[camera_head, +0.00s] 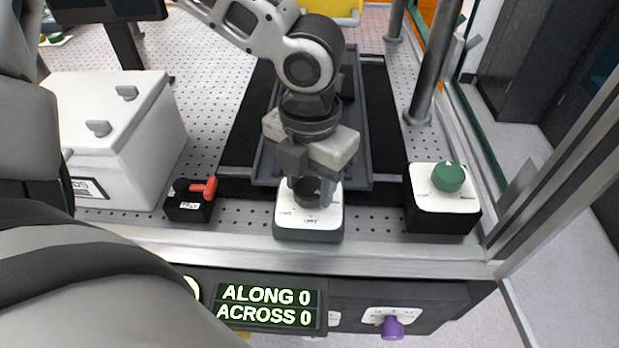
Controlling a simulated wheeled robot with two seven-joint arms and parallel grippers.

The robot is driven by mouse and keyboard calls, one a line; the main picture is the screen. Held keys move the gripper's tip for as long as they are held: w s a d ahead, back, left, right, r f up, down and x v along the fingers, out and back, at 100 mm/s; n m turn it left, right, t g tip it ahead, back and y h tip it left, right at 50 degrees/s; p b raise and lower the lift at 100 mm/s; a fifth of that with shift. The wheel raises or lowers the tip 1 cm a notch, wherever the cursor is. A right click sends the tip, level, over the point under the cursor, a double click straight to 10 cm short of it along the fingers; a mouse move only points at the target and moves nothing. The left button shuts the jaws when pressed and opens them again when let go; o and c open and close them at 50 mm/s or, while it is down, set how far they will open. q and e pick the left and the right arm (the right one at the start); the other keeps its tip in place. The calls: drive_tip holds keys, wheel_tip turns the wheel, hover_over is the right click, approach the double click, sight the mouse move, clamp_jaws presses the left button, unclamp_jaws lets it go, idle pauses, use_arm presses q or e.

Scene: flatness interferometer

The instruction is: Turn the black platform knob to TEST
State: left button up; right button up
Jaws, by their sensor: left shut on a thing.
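The black platform knob (307,190) stands on a white-topped control box (288,218) at the front middle of the perforated table. My left gripper (311,186) comes down from above and is shut on this knob, with a finger on either side. The gripper and its fingers hide part of the knob and of the box's top. The printed labels on the box are too small to read, so I cannot tell which position the knob points at. My right gripper is not in view.
A box with a green knob (448,177) stands to the right, a black box with a red lever (204,188) to the left. A white case (115,130) is further left. Below the table edge, a display (267,305) reads ALONG 0, ACROSS 0, beside a purple knob (392,328).

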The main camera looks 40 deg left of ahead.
sight(310, 187)
use_arm(q)
drive_tip(key=m, duration=0.4)
drive_tip(key=shift+w+r+m, duration=0.1)
drive_tip(key=shift+m, duration=0.2)
drive_tip(key=m, duration=0.4)
drive_tip(key=shift+m, duration=0.3)
drive_tip(key=o, duration=1)
wheel_tip(310, 187, up, 16)
idle(0.5)
